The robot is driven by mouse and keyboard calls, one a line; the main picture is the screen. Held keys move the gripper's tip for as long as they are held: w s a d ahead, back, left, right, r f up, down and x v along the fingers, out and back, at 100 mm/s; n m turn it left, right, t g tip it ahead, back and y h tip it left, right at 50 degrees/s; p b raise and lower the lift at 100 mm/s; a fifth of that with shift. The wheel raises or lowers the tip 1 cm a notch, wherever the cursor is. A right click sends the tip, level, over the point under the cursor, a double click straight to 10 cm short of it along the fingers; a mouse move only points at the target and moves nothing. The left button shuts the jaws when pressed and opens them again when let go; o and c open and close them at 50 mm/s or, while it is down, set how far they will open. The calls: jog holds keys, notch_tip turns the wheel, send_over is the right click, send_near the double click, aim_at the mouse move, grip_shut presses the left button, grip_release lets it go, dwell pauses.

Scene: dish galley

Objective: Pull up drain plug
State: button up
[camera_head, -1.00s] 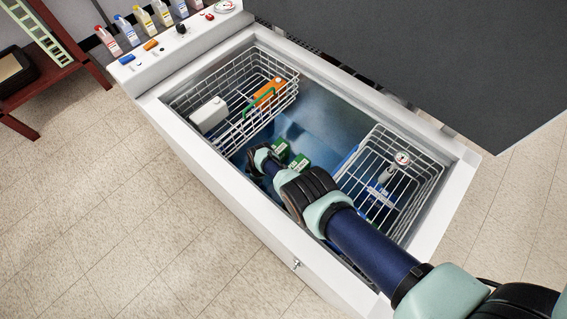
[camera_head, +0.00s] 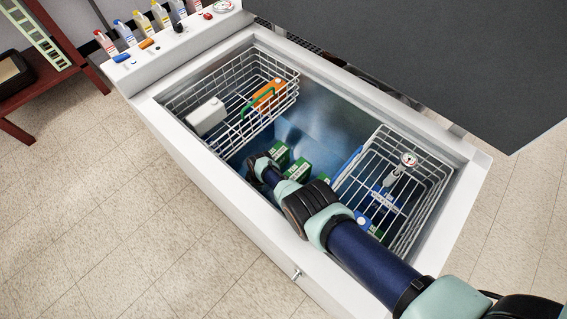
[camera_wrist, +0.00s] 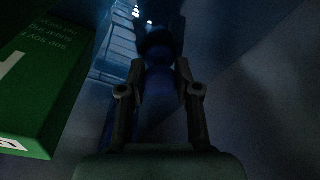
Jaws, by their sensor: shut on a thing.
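My gripper (camera_head: 260,167) reaches down into the deep white-rimmed basin (camera_head: 205,150), near its front wall. In the wrist view my gripper (camera_wrist: 162,85) has its fingers closed on a dark blue rounded thing (camera_wrist: 158,78), which seems to be the drain plug. The picture there is very dark, so the plug's lower part and whether it is seated or lifted cannot be told. In the head view the plug is hidden by my gripper and the basin wall.
Green boxes (camera_head: 299,171) lie in the basin beside my arm; one green box (camera_wrist: 38,85) is close left in the wrist view. A wire basket (camera_head: 236,118) hangs at left, another wire basket (camera_head: 432,190) at right. A dark raised panel (camera_head: 430,50) stands behind.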

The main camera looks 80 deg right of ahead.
jog(key=shift+r+p, duration=1.3)
jog(key=shift+r, duration=0.05)
jog(key=o, duration=1.1)
notch_tip(320, 180, up, 12)
jog(key=p, duration=1.1)
jog(key=shift+p, duration=0.3)
